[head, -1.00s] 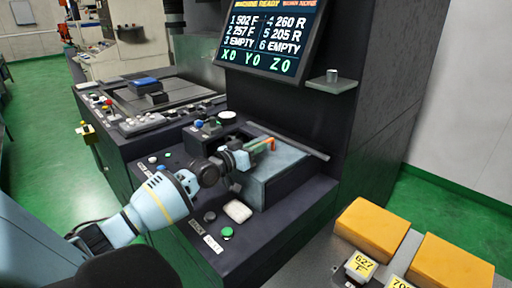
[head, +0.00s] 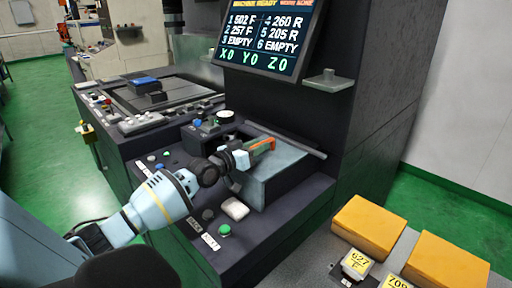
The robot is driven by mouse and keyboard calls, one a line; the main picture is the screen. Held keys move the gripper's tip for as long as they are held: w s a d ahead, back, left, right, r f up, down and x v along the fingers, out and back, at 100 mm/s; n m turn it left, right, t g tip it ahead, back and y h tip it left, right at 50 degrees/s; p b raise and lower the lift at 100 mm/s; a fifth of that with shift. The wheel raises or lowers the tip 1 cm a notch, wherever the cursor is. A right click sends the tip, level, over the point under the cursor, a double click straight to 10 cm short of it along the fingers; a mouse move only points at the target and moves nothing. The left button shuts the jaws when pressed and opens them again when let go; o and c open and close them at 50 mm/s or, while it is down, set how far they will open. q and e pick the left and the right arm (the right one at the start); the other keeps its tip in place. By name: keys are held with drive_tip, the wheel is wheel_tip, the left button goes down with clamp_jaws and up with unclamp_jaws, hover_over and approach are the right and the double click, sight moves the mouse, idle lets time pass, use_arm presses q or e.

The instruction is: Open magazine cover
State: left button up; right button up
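The magazine cover looks like the grey-blue lid (head: 283,170) on the dark machine's front ledge, and it appears closed. An orange handle (head: 262,144) shows at its top. My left gripper (head: 255,148) is at this handle, its fingers around or right beside it. The fingers overlap the handle in the picture, so I cannot tell whether they are shut on it. My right gripper is not in view.
A screen (head: 268,35) and a small shelf (head: 328,82) are above. Yellow blocks (head: 370,226) and labelled holders (head: 356,264) stand on a grey table at lower right.

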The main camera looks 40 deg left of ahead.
use_arm(q)
drive_tip(key=s, duration=0.7)
drive_tip(key=shift+s+a+p, duration=0.35)
drive_tip(key=shift+s, duration=0.05)
idle(0.7)
